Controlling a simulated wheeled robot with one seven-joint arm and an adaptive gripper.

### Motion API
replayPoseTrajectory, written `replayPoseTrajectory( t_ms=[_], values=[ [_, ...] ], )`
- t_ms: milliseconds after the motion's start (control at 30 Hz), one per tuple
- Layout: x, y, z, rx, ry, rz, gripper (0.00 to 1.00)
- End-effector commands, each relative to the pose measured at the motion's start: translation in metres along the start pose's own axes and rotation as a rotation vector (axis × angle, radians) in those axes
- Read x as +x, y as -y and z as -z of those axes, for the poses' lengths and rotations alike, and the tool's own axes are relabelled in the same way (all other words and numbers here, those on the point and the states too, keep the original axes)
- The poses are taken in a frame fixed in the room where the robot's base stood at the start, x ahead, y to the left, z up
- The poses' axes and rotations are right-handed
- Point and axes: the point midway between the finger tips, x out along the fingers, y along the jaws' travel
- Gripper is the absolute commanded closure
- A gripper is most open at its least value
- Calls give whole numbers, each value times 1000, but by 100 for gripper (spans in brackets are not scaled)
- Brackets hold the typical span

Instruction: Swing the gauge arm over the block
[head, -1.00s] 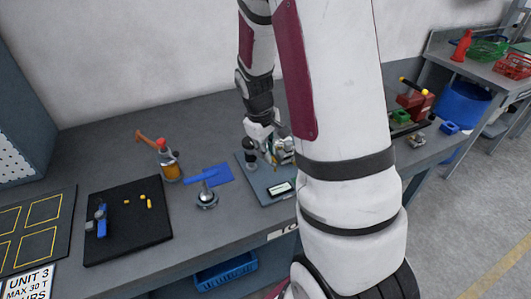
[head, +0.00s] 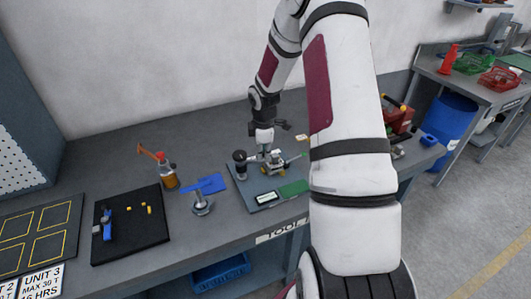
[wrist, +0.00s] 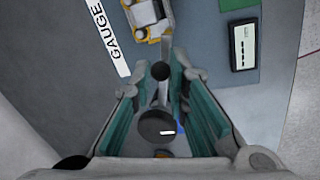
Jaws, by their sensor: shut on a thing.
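The gauge station stands on a grey-blue plate (head: 245,187) on the bench, with a dark round-topped post (head: 240,163) at its left. My gripper (head: 270,153) is over the plate, right of the post. In the wrist view my gripper (wrist: 166,72) has its teal-padded fingers closed around a thin grey rod (wrist: 163,95), which seems to be the gauge arm. A dark round knob (wrist: 157,125) shows between the fingers. A silver block in a yellow holder (wrist: 152,30) lies just beyond the fingertips. Exact finger contact is partly hidden.
A display (head: 267,198) and a green pad (head: 294,188) are on the plate's front side. My arm hides the bench's right part.

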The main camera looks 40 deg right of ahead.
Motion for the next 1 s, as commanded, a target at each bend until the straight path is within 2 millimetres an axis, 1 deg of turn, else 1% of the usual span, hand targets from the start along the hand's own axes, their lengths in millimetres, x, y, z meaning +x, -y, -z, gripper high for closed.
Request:
replayPoseTrajectory(
  t_ms=[100, 333, 800, 833, 867, 900, 1000],
  values=[
    [-1, -5, -1, -49, -11, -3, 100],
    [0, -10, 0, -107, -21, -4, 100],
    [0, -12, 1, -118, -23, -6, 100],
    [0, -12, 0, -118, -23, -6, 80],
    [0, -12, 0, -118, -23, -6, 74],
    [0, -12, 0, -118, -23, -6, 65],
    [1, -11, 0, -117, -23, -4, 64]
  ],
)
